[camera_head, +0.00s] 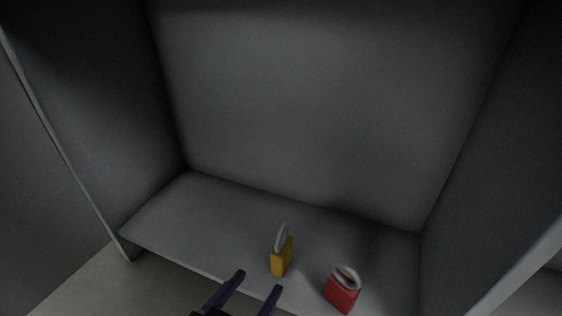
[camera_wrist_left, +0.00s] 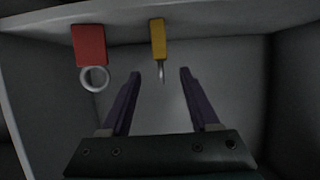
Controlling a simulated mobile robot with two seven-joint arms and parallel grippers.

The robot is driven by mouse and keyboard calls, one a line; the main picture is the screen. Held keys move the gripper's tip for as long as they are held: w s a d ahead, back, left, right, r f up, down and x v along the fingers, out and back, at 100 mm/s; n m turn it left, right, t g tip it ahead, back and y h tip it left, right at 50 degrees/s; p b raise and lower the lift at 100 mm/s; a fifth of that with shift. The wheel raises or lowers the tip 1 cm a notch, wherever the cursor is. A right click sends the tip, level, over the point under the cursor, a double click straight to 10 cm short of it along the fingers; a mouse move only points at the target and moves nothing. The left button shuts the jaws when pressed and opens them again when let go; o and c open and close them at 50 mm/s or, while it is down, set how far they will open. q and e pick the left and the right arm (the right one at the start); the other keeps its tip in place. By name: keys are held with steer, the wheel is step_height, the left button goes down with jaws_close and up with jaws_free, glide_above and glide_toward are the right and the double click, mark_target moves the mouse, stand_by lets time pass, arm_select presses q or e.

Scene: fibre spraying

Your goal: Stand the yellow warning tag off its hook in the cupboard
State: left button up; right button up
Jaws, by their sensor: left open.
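The yellow warning tag (camera_head: 281,261) is a small block with a grey ring on top. It stands upright on the cupboard floor (camera_head: 200,220), ring up, near the front edge; no hook shows at it. My left gripper (camera_head: 258,281) is open and empty, just in front of and to the left of the tag in the head view. In the left wrist view, which is upside down, the yellow tag (camera_wrist_left: 158,40) lies ahead of the open fingers (camera_wrist_left: 160,74), its ring edge-on and lined up between the fingertips. My right gripper is not in view.
A red tag (camera_head: 341,293) with a grey ring stands to the right of the yellow one, close to the front edge; it also shows in the left wrist view (camera_wrist_left: 90,46). Cupboard walls (camera_head: 95,110) rise at both sides and the back. The floor to the left is clear.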

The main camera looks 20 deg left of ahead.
arm_select(q)
steer(key=s+a+r+g+y, duration=0.1)
steer(key=s+a+r+g, duration=0.1)
steer(key=a+g, duration=0.3)
steer(key=s+r+m+g, duration=0.1)
steer(key=s+r+g, duration=0.4)
steer(key=s+r, duration=0.5)
steer(key=s, duration=0.2)
steer(key=shift+s+r+m+h, duration=0.15)
steer(key=shift+s+m+h, duration=0.15)
steer(key=shift+h, duration=0.1)
steer(key=shift+a+r, duration=0.1)
